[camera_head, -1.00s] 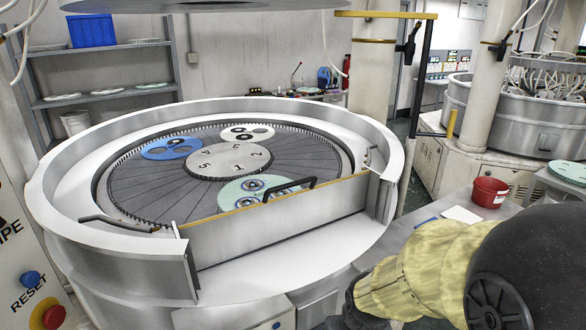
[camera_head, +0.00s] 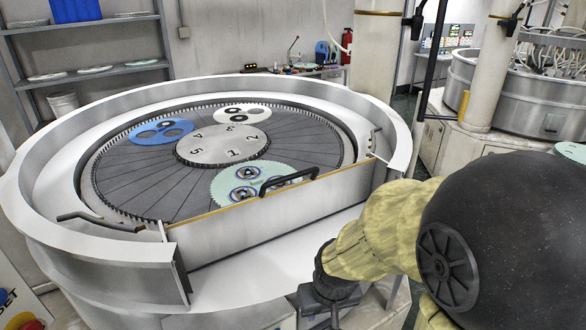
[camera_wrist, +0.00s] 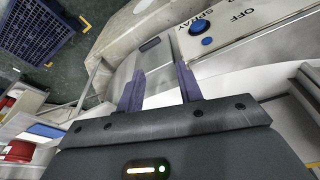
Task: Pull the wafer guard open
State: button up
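The wafer guard (camera_head: 270,220) is an upright grey panel with a yellow top edge across the front of the round lapping machine. A black bar handle (camera_head: 288,180) stands at its top edge, right of its middle. The guard stands across the gap in the machine's rim. My gripper (camera_wrist: 160,82) shows two purple-grey fingers spread apart with nothing between them in the wrist view. In the head view my wrist is in front of and below the guard, apart from the handle; the fingertips are not clear there. The wrist view shows neither guard nor handle clearly.
The machine's pale rim (camera_head: 40,220) curves around the toothed plate, which carries a blue, a white and a green carrier disc (camera_head: 228,185). A control panel (camera_wrist: 240,25) with blue buttons and a blue crate (camera_wrist: 45,40) show in the wrist view. Shelves (camera_head: 90,75) stand behind.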

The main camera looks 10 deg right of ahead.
jog(key=w+r+n+p, duration=0.5)
jog(key=w+r+n, duration=0.5)
jog(key=w+r, duration=0.65)
notch_tip(320, 180, up, 17)
jog(key=n+p, duration=0.5)
jog(key=n, duration=0.7)
send_over(294, 175)
jog(key=s, duration=0.3)
jog(key=shift+s+d+g+y, duration=0.15)
jog(key=shift+d+g+y, duration=0.15)
jog(key=shift+d, duration=0.15)
jog(key=shift+f, duration=0.1)
jog(key=w+f+p, duration=0.1)
jog(key=f, duration=0.4)
jog(key=w+f+p, duration=0.1)
jog(key=f, duration=0.5)
jog(key=w+a+f+p, duration=0.1)
jog(key=f+p, duration=0.1)
jog(key=f, duration=0.4)
jog(key=shift+w, duration=0.1)
grip_shut()
